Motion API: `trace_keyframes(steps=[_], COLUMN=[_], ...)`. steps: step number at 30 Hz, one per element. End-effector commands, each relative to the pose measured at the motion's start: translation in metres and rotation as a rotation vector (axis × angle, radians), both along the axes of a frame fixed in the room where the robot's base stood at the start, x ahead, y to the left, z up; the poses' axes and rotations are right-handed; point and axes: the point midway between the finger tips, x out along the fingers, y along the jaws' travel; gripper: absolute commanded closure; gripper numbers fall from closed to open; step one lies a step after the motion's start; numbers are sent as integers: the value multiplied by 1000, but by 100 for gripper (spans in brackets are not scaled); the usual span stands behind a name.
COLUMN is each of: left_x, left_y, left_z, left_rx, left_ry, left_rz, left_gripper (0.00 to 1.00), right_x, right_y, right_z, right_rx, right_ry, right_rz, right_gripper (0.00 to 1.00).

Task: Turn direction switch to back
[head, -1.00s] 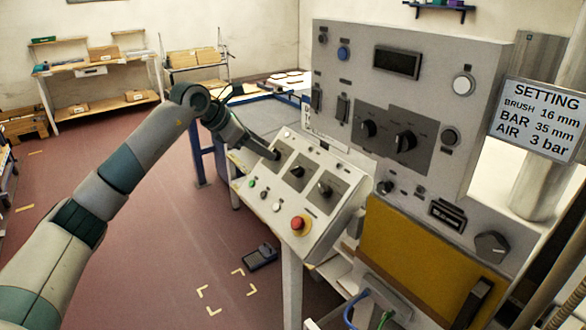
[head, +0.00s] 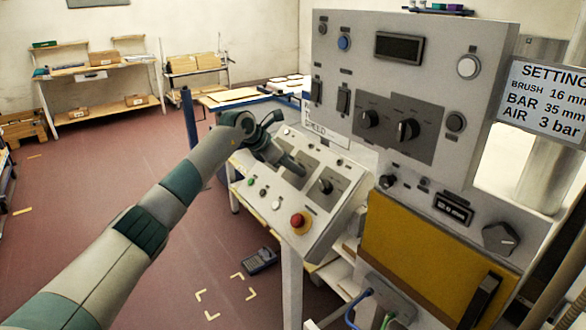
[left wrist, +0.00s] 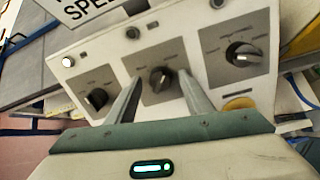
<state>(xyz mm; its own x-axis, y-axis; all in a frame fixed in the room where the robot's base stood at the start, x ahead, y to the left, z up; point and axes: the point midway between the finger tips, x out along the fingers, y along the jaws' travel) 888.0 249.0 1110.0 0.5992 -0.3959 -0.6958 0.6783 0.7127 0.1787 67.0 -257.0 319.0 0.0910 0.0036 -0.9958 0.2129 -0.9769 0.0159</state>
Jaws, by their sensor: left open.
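The sloped console (head: 318,225) carries three dark rotary switches on grey plates. In the left wrist view they are a left knob (left wrist: 97,98), a middle knob (left wrist: 160,78) and a right knob (left wrist: 241,54). Their small labels are too blurred to tell which is the direction switch. My left gripper (left wrist: 160,85) is open, with one finger on each side of the middle knob; contact cannot be told. In the head view my left gripper (head: 302,171) covers the middle knob, while the right knob (head: 326,187) is clear. My right gripper is not in view.
A red emergency button (head: 297,221) and several small buttons sit on the console's lower part. Behind rises a tall grey panel (head: 420,165) with more knobs and a display (head: 399,48). A pedal (head: 260,260) lies on the floor. Floor to the left is open.

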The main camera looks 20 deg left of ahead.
Motion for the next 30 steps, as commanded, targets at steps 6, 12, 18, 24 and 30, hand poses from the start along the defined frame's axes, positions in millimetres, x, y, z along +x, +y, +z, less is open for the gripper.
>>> trace_keyframes(steps=[6,12,18,24,30], left_x=[4,4,3,4,4], left_y=[-3,-3,-3,-2,-2], left_z=[-4,-4,-4,-4,-5], left_rx=[0,0,0,-2,-21], left_ry=[1,1,1,2,19], left_rz=[-1,-1,-1,3,29], left_gripper=[53,53,94,94,94], right_x=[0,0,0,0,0], right_y=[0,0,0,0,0], right_z=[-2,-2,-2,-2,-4], right_rx=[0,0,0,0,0], right_ry=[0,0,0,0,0], right_rz=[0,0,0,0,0], right_gripper=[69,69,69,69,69])
